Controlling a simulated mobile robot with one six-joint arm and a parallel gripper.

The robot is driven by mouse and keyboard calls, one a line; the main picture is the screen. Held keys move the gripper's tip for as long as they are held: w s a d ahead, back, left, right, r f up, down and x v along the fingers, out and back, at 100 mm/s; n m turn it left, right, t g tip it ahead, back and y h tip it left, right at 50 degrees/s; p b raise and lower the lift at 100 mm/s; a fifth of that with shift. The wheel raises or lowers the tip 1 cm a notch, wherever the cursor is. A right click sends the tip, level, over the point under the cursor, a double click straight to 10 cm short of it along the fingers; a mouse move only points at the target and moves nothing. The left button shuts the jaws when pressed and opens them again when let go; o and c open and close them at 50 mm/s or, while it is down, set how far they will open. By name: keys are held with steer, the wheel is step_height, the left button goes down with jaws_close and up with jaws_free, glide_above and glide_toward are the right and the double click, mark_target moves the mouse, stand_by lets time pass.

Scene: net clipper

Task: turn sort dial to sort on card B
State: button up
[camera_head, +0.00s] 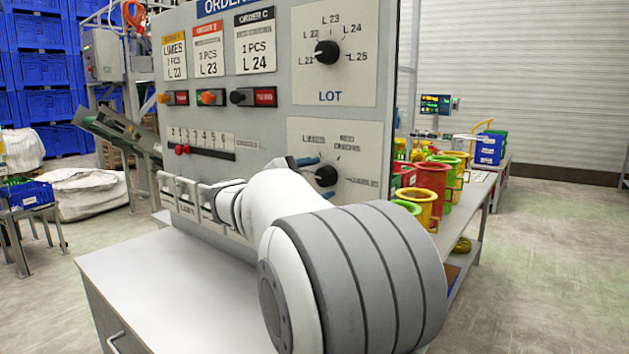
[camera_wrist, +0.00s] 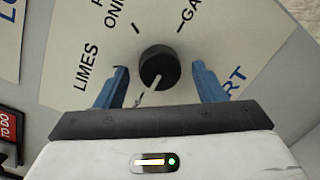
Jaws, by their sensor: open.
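The sort dial (camera_head: 326,176) is a black round knob on a white plate, with LIMES and an onions label above it and a third label at right. In the wrist view the knob (camera_wrist: 159,68) has a white line on its lower part, pointing down and slightly left, away from the onions and GA... labels. My gripper (camera_wrist: 160,70) is open, with one blue finger on each side of the knob; I cannot tell whether they touch it. Card B (camera_head: 208,48) has a red header and reads PCS and L 23; its product line is too small to read.
The lot dial (camera_head: 327,52) sits above the sort plate. Card A (camera_head: 174,58) reads LIMES; card C (camera_head: 255,42) reads L 24. Small switches (camera_head: 212,97) and a numbered slider (camera_head: 183,149) are left of the dials. Coloured containers (camera_head: 433,180) stand on a bench at right.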

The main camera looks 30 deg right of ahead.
steer(key=c, duration=0.9)
steer(key=shift+a, duration=0.15)
steer(key=shift+c, duration=0.3)
steer(key=shift+f+b, duration=0.1)
steer(key=shift+b, duration=0.2)
